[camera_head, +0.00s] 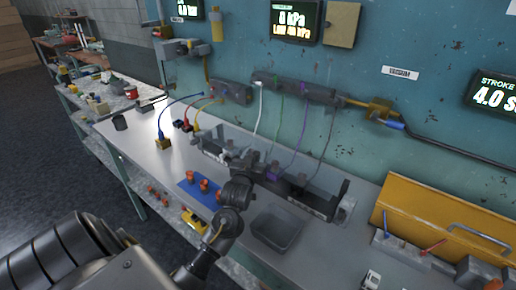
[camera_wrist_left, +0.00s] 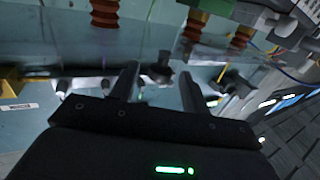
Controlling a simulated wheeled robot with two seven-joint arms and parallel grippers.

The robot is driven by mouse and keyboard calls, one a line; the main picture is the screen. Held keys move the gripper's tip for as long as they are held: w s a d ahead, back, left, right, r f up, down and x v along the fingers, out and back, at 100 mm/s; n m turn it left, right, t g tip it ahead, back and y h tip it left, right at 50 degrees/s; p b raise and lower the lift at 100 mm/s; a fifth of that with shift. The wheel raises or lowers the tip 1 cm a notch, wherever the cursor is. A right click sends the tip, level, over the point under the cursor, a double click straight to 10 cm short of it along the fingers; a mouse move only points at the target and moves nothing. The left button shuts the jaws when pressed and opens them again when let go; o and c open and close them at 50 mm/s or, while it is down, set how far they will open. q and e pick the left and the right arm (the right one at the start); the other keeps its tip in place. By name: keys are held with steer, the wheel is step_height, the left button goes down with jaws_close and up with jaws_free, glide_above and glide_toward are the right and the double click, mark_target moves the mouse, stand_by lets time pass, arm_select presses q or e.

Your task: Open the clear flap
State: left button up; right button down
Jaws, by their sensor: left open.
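I cannot make out the clear flap for certain. Pale, see-through-looking surfaces show around the long dark fixture (camera_head: 298,190) at the back of the bench in the head view. My left arm comes in from the lower left, and my left gripper (camera_head: 243,168) is over the bench at the fixture's front. Part of it is hidden by its own wrist. In the left wrist view, the two fingers of my left gripper (camera_wrist_left: 158,88) stand apart with nothing between them. My right gripper is not in view.
A blue mat (camera_head: 186,192) with orange-topped pieces (camera_head: 203,185) lies left of my left wrist. A grey tray (camera_head: 277,231) is to its right. A yellow box (camera_head: 445,222) stands at the right. Cables hang behind the fixture. The bench's left part is mostly clear.

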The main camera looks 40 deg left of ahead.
arm_select(q)
steer(key=shift+x, duration=1.7)
steer(key=shift+d, duration=0.1)
jaws_close()
